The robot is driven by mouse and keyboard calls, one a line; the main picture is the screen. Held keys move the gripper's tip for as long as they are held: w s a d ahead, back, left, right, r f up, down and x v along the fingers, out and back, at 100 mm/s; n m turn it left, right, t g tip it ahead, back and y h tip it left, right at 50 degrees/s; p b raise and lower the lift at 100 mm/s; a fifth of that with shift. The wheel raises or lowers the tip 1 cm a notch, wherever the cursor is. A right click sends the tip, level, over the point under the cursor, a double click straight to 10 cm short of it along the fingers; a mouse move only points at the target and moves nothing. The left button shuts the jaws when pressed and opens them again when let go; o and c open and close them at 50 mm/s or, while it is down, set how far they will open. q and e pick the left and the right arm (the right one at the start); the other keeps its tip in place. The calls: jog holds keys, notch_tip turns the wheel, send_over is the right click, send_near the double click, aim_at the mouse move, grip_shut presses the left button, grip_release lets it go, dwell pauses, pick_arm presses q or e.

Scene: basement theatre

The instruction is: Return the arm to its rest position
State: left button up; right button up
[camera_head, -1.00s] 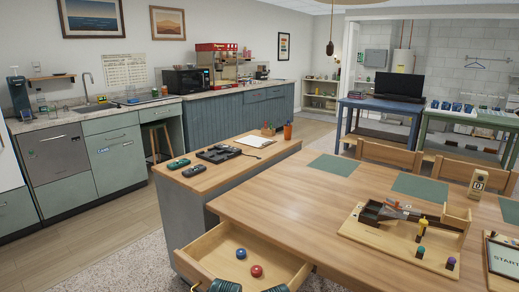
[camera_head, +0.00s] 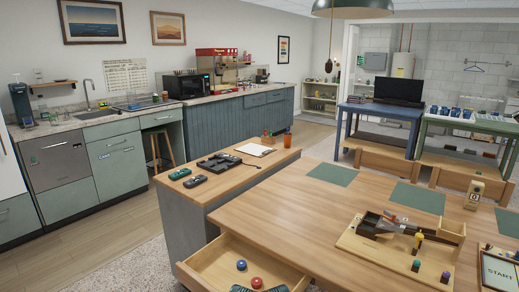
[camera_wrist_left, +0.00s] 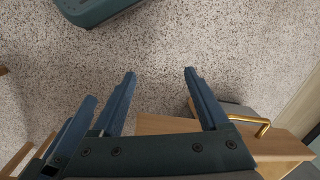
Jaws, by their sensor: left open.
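My left gripper (camera_wrist_left: 160,75) is open and empty in the left wrist view, with its two dark blue fingers apart above the speckled carpet (camera_wrist_left: 230,45). Close beside it is a wooden drawer front with a brass handle (camera_wrist_left: 264,128). In the head view only small dark green parts show at the bottom edge, by the open drawer (camera_head: 200,275); I cannot tell which of my parts they are. A blue ball (camera_head: 241,265) and a red ball (camera_head: 256,283) lie in the drawer. My right gripper cannot be made out in either view.
The wooden table (camera_head: 290,215) carries green mats (camera_head: 332,174) and a wooden device (camera_head: 398,240) at the right. Open floor (camera_head: 130,225) lies to the left.

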notch_tip(320, 180, up, 18)
jog(key=p, duration=1.6)
